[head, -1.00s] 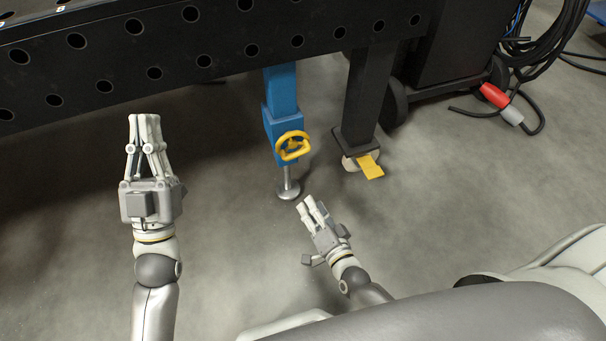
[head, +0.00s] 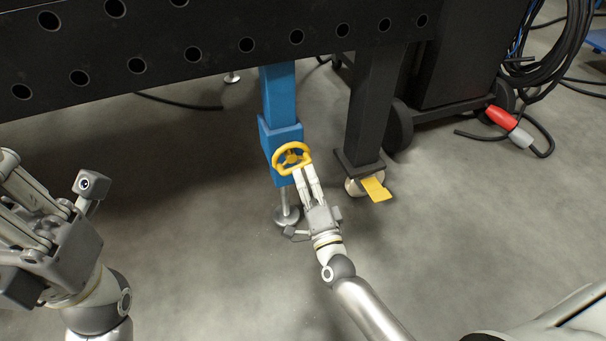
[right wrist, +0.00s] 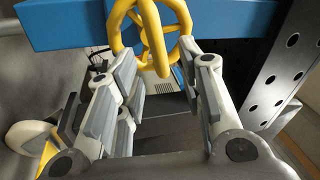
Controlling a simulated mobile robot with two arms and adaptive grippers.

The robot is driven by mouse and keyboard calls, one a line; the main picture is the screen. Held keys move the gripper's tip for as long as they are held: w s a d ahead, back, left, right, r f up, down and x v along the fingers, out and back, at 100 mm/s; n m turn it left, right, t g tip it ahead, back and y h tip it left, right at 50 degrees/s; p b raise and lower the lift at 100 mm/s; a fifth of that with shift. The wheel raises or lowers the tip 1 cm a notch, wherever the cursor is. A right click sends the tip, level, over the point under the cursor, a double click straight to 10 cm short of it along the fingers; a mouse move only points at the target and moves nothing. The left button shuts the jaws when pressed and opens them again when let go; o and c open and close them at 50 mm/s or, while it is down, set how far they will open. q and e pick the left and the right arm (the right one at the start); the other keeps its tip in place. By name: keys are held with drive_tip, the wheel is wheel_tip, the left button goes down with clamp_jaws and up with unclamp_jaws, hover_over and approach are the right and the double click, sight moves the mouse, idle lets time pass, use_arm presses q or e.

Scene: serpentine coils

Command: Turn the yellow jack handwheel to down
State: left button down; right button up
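The yellow jack handwheel (head: 291,157) is a ring with spokes on the front of the blue jack (head: 281,135), under the perforated table's edge. My right gripper (head: 305,172) has its fingertips at the wheel's lower right rim. In the right wrist view the handwheel (right wrist: 153,38) lies at and between the tips of the spread fingers (right wrist: 158,60). The fingers are apart and not closed on it; contact is unclear. My left gripper (head: 32,190) is at the left edge, away from the jack, partly cut off; its fingertip gap is unclear.
A black table leg (head: 371,105) with a caster and yellow pedal (head: 376,189) stands just right of the jack. The dark perforated table (head: 215,35) overhangs above. A red connector (head: 501,117) and cables lie at right. Floor in front is clear.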

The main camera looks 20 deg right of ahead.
sight(292, 159)
drive_tip(key=shift+b+x, duration=0.35)
drive_tip(key=shift+x, duration=1.25)
clamp_jaws()
